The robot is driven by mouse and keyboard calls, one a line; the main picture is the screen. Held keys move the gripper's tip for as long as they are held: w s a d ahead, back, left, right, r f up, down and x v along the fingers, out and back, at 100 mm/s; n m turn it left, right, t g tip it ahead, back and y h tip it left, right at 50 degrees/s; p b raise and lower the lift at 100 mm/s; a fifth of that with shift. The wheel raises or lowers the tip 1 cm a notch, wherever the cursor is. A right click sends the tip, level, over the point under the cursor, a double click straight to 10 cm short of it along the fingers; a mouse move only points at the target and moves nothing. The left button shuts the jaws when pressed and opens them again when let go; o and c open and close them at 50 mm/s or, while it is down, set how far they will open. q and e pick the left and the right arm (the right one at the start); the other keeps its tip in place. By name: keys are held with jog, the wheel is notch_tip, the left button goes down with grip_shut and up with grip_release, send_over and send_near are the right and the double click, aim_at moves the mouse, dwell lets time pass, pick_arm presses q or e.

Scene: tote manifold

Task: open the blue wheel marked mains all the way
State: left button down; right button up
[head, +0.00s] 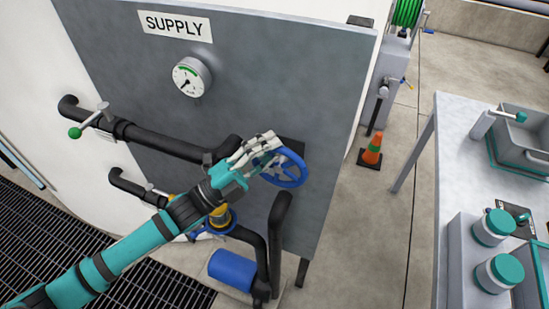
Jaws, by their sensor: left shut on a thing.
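The blue wheel (291,182) is a spoked handwheel mounted low on the right of the grey supply panel (262,75). My left gripper (268,150) reaches in from the left and is shut on the upper left part of its rim. The fingers hide that part of the wheel. My right gripper is out of view.
A gauge (192,77) and a SUPPLY sign (175,26) are on the panel. Black pipes (165,141) run around the wheel, one with a green-knobbed lever (76,132). An orange cone (372,149) and a table (455,125) are at right.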

pick_arm(q)
jog(key=shift+a+f+n+t+b, duration=0.15)
jog(key=shift+n+t+b, duration=0.35)
jog(key=shift+n, duration=0.1)
jog(key=shift+a+f+n+t+b, duration=0.1)
jog(key=shift+a+n+t+b, duration=0.05)
jog(key=shift+n+t+b, duration=0.35)
jog(key=shift+r, duration=0.1)
jog(key=c, duration=1.6)
grip_release()
jog(key=shift+o, duration=0.2)
jog(key=shift+s+a+f, duration=0.1)
jog(key=shift+a+f, duration=0.15)
jog(key=v, duration=1.1)
jog(key=shift+s, duration=0.25)
jog(key=shift+o, duration=0.2)
